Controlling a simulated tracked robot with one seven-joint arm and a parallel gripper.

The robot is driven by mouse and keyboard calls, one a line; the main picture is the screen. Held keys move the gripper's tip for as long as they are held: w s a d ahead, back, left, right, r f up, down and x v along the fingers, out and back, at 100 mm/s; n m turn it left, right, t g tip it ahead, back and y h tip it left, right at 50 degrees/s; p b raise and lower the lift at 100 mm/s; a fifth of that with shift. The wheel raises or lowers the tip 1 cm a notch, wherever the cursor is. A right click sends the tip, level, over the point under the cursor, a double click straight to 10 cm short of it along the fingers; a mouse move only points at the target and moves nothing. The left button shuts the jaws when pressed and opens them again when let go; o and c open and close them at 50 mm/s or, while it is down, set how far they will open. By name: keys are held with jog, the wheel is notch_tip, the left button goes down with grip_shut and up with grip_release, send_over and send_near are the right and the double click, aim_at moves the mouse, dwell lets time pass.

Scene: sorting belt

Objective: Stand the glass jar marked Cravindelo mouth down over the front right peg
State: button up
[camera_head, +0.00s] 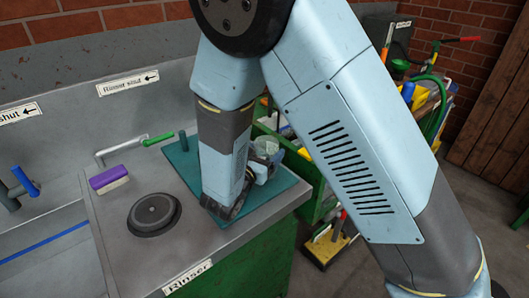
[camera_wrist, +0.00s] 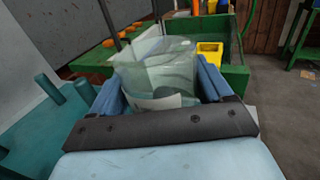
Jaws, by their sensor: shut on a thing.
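A clear glass jar (camera_wrist: 158,72) sits between the blue fingers of my gripper (camera_wrist: 162,82), which is shut on it. A pale label shows on the jar, but I cannot read its writing or tell which end is the mouth. In the head view the jar (camera_head: 268,148) shows partly behind my arm, over the right part of the teal peg board (camera_head: 283,192). One teal peg (camera_head: 183,141) stands at the board's back left. In the wrist view teal pegs (camera_wrist: 50,88) stand left of the jar. My arm hides the front right peg in the head view.
A green-handled tap (camera_head: 158,140) is behind. A green bin with a yellow box (camera_wrist: 210,50) stands beyond the jar.

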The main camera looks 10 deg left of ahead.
jog(key=shift+f, duration=0.25)
jog(key=o, duration=1.3)
jog(key=shift+r, duration=0.55)
notch_tip(320, 180, up, 2)
jog(key=shift+s+r, duration=0.1)
jog(key=shift+r, duration=0.05)
jog(key=s+d+r, duration=0.2)
jog(key=s+r, duration=0.1)
jog(key=s, duration=0.1)
jog(key=s+d+r, duration=0.5)
jog(key=s+r, duration=0.1)
jog(key=s, duration=0.1)
jog(key=shift+s+d+r, duration=0.15)
jog(key=shift+s+r, duration=0.1)
jog(key=shift+s, duration=0.1)
